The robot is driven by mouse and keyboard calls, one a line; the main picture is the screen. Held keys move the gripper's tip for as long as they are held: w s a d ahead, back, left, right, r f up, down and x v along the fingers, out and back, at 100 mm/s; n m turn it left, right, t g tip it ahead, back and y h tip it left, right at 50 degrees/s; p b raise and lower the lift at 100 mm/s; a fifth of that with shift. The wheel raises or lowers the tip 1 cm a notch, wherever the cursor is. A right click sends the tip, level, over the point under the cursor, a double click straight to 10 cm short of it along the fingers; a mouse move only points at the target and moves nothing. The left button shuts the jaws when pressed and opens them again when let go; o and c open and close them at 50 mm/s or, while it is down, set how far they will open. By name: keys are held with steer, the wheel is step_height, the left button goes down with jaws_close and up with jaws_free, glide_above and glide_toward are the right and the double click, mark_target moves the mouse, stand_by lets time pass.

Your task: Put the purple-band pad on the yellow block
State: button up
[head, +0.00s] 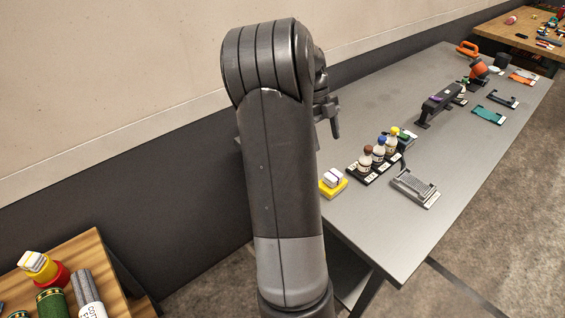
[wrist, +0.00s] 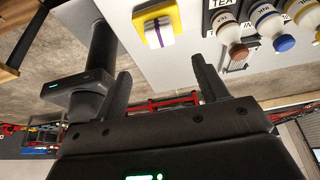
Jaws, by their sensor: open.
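The yellow block (head: 331,190) lies near the close left edge of the grey table, left of the bottle rack. The purple-band pad (head: 333,178), white with a purple stripe, rests on top of it. In the wrist view, the purple-band pad (wrist: 158,30) lies on the yellow block (wrist: 174,16), with yellow showing around it. My gripper (head: 328,113) is raised above the table, partly hidden behind my arm. In the wrist view my gripper (wrist: 164,80) is open, with nothing between its fingers, and is apart from the pad and block.
A black rack (head: 372,172) with several capped bottles stands right of the block. A grey grated tray (head: 413,188) lies in front of it. A dark device (head: 437,102) stands farther back. A wooden bench (head: 75,262) with jars is at the lower left. The table's near right corner is clear.

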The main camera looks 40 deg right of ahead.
steer(key=a+r+n+t, duration=0.3)
steer(key=a+r+n, duration=0.2)
steer(key=a+n, duration=0.55)
steer(key=a+r+n+t, duration=0.35)
steer(key=a+n, duration=0.45)
steer(key=a, duration=0.5)
steer(key=s+a+n+t, duration=0.2)
steer(key=s+a+n, duration=0.3)
steer(key=a+n, duration=0.3)
steer(key=s+a+r+n+t, duration=0.1)
steer(key=s+a+n, duration=0.3)
steer(key=a+n, duration=0.4)
steer(key=shift+s+a+r+n+t, duration=0.25)
steer(key=shift+s+n+t, duration=0.1)
steer(key=shift+n, duration=0.4)
